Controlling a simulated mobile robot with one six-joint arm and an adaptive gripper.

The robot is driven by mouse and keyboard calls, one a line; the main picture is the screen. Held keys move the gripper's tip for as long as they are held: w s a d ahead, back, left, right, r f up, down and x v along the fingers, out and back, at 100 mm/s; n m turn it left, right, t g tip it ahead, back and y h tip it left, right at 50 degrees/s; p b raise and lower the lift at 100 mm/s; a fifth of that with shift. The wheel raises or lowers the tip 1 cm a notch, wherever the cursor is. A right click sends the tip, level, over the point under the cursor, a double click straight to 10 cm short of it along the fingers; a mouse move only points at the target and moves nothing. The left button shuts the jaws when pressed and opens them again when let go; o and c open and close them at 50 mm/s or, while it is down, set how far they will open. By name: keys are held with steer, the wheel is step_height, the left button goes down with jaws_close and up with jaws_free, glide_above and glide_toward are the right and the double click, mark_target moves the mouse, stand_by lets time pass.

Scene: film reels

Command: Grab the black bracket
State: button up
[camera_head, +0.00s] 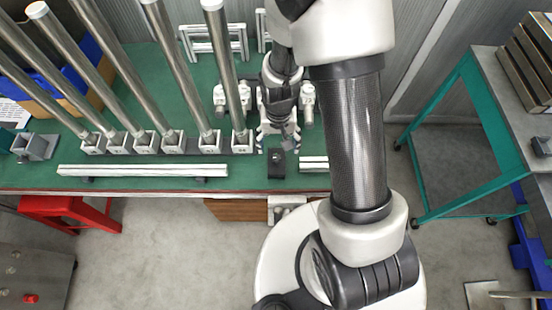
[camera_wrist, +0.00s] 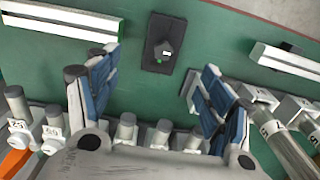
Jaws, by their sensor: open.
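The black bracket (camera_head: 276,165) is a dark rectangular plate with a raised piece at its middle. It lies on the green table (camera_head: 130,180) near the front edge. In the wrist view the bracket (camera_wrist: 155,62) lies upper centre, beyond the gap between the blue-padded fingers. My gripper (camera_head: 278,147) is open and empty, just behind the bracket in the head view and apart from it. It also shows in the wrist view (camera_wrist: 152,78), with its fingers spread wide.
A long silver rail (camera_head: 143,171) lies left of the bracket and a short one (camera_head: 314,163) lies right. Several tall metal tubes in square holders (camera_head: 210,143) stand left. White cylindrical fittings (camera_wrist: 52,130) stand by my gripper. A second table (camera_head: 500,75) is at right.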

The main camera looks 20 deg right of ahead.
mark_target(277, 159)
step_height(277, 159, down, 7)
steer(key=shift+f+b, duration=0.1)
steer(key=shift+b, duration=0.95)
steer(key=shift+s+a+f+b, duration=0.15)
steer(key=shift+f+b, duration=0.45)
steer(key=shift+f, duration=0.75)
steer(key=shift+s+a+f+b, duration=0.15)
steer(key=shift+f+b, duration=0.45)
steer(key=shift+f, duration=0.75)
steer(key=shift+w, duration=0.1)
steer(key=shift+r, duration=0.1)
steer(key=c, duration=1.4)
